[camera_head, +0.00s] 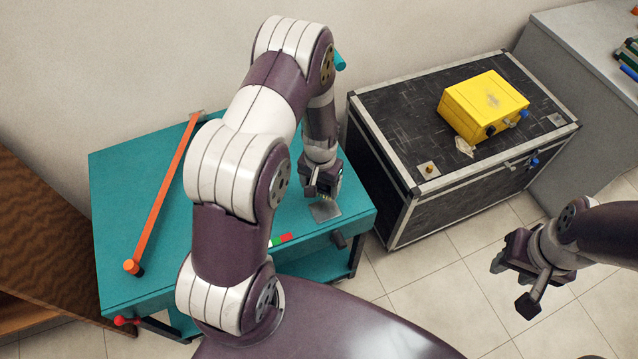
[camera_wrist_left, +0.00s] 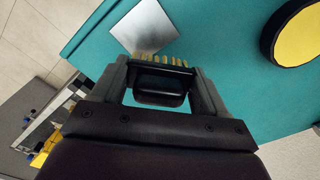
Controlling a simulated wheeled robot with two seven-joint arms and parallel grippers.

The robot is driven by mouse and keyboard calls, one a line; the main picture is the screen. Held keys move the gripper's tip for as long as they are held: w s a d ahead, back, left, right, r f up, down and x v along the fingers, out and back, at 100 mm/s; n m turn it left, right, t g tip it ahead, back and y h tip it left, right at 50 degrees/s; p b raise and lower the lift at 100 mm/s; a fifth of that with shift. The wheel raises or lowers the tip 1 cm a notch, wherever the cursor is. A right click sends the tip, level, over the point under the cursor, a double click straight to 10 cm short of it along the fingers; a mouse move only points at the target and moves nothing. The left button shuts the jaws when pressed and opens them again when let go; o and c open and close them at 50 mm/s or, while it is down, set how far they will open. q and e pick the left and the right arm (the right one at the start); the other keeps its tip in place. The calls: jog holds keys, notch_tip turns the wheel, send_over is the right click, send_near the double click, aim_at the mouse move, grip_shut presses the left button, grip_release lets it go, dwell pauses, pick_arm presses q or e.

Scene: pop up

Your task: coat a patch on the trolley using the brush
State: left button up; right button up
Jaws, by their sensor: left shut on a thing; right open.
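The teal trolley (camera_head: 125,195) stands at the left, its top partly covered by my left arm. A silver-grey square patch (camera_head: 326,211) lies near the right front part of its top; it also shows in the left wrist view (camera_wrist_left: 145,25). My left gripper (camera_head: 322,190) is shut on the brush (camera_wrist_left: 162,85), which has a dark body and a row of yellow bristles. The bristles point toward the patch and overlap its near edge in the wrist view; I cannot tell whether they touch it. My right gripper (camera_head: 520,275) is open and empty over the floor.
An orange bar (camera_head: 165,190) runs along the trolley's left side. A yellow disc with a black rim (camera_wrist_left: 298,35) lies right of the patch in the wrist view. A black case (camera_head: 400,120) carrying a yellow box (camera_head: 484,105) stands right of the trolley. Tiled floor is open in front.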

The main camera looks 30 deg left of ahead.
pick_arm(q)
jog(key=shift+s+d+r+p, duration=0.1)
jog(key=shift+r+p, duration=0.2)
jog(key=shift+r, duration=0.45)
jog(key=shift+r+p, duration=0.3)
jog(key=shift+r, duration=0.05)
jog(key=shift+r+p, duration=0.6)
jog(key=shift+r, duration=0.05)
jog(key=shift+r+p, duration=0.6)
jog(key=shift+r, duration=0.35)
jog(key=shift+f, duration=0.1)
